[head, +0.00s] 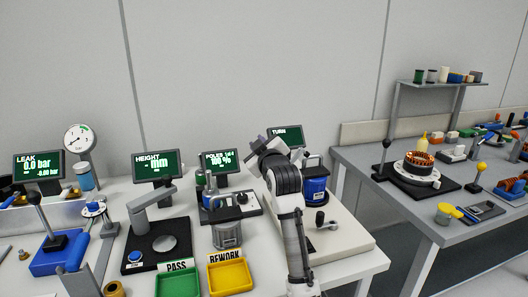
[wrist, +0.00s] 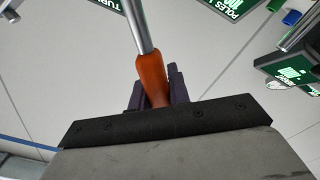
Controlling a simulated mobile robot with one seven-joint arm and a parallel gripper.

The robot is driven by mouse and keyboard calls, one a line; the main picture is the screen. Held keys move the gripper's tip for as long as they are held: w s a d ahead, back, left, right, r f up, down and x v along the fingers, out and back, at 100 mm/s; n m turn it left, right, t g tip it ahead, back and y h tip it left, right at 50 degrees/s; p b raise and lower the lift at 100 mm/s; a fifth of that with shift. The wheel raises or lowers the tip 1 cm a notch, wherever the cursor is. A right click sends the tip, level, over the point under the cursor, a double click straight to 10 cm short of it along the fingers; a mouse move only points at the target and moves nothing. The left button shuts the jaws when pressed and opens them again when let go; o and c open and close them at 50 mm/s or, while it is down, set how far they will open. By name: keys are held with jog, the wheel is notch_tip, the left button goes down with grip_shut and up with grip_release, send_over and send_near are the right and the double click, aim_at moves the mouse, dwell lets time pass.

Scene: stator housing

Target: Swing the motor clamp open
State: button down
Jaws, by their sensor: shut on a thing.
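In the wrist view my gripper (wrist: 156,88) is shut on an orange-brown clamp handle (wrist: 152,70), with its dark fingers on both sides. A steel rod (wrist: 137,22) runs from the handle toward the top of the picture. In the head view the blue motor (head: 315,188) stands upright in the station under the TURN screen (head: 286,136). My arm is in front of that station's left part. It hides much of the clamp, and the grip on the handle cannot be made out there.
A small dark crank (head: 320,219) sits on the pale station base (head: 345,240) right of my arm. The POLES station (head: 232,207), a grey stator housing (head: 227,235) and the yellow REWORK tray (head: 230,273) stand to the left. A gap of floor separates this table from the right-hand one.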

jog(key=shift+s+a+f+n+b, duration=0.2)
jog(key=shift+a+f+n+b, duration=0.45)
jog(key=shift+n+b, duration=0.4)
jog(key=shift+s+a+f+n+b, duration=0.15)
jog(key=shift+a+f+n+b, duration=0.25)
jog(key=shift+f+n+b, duration=0.55)
jog(key=shift+r+n, duration=0.2)
jog(key=shift+n, duration=0.1)
jog(key=c, duration=1.3)
grip_release()
jog(key=b+v, duration=0.2)
jog(key=v, duration=1.2)
jog(key=shift+b, duration=0.35)
jog(key=shift+a+r, duration=0.1)
